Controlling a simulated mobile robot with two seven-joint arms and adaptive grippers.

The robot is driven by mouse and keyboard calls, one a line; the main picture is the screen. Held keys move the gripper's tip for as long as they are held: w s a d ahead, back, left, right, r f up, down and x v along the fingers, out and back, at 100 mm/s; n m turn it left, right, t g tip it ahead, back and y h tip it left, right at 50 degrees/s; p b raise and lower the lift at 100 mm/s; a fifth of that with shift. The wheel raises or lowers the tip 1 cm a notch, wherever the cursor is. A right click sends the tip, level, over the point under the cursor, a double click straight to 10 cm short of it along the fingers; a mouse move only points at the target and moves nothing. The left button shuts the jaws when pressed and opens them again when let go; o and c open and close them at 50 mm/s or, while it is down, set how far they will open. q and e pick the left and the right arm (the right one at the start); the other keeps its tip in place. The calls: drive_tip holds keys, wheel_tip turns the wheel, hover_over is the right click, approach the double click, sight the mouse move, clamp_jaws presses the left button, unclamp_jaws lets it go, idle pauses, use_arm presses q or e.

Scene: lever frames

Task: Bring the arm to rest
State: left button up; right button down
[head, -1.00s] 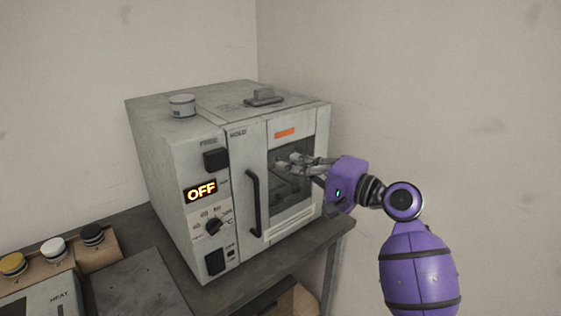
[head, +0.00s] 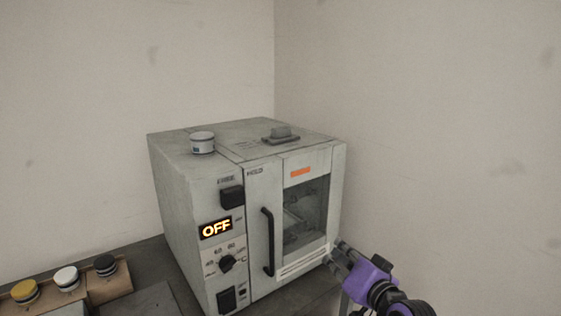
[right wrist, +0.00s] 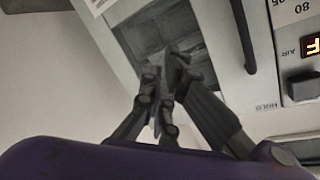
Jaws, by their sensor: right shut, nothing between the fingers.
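My right gripper (head: 338,256) is purple with grey fingers. In the head view it is at the lower right, beside the lower right front corner of the grey oven-like cabinet (head: 178,200). It is shut and empty. In the right wrist view my right gripper (right wrist: 165,105) shows its fingers together in front of the cabinet's window and door. I cannot tell whether they touch the cabinet. My left gripper is not in view.
The cabinet has a black door handle (head: 267,242), a closed-looking door with a window (head: 305,215) and a lit OFF display (head: 216,228). A small jar (head: 202,143) stands on top. Several capped jars, including a yellow-capped one (head: 25,291), are at lower left. The right wall side is clear.

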drive_tip(key=s+d+f+n+h, duration=0.25)
drive_tip(key=s+f, duration=0.45)
drive_tip(key=f, duration=0.4)
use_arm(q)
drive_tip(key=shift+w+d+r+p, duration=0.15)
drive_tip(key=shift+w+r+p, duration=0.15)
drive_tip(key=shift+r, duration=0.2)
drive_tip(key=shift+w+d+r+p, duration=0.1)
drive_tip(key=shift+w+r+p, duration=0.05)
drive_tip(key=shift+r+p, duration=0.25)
use_arm(e)
drive_tip(key=s+d+f+g+h, duration=0.1)
drive_tip(key=s+f+g, duration=0.1)
drive_tip(key=s+f, duration=0.5)
drive_tip(key=s+f+n+g+h, duration=0.1)
drive_tip(key=s+f, duration=0.7)
drive_tip(key=s, duration=0.9)
drive_tip(key=s+d+f+g+h, duration=0.1)
drive_tip(key=s+f+g, duration=0.2)
drive_tip(key=s+f, duration=0.5)
drive_tip(key=s, duration=0.5)
drive_tip(key=shift+d+g, duration=0.3)
drive_tip(key=shift+n, duration=0.25)
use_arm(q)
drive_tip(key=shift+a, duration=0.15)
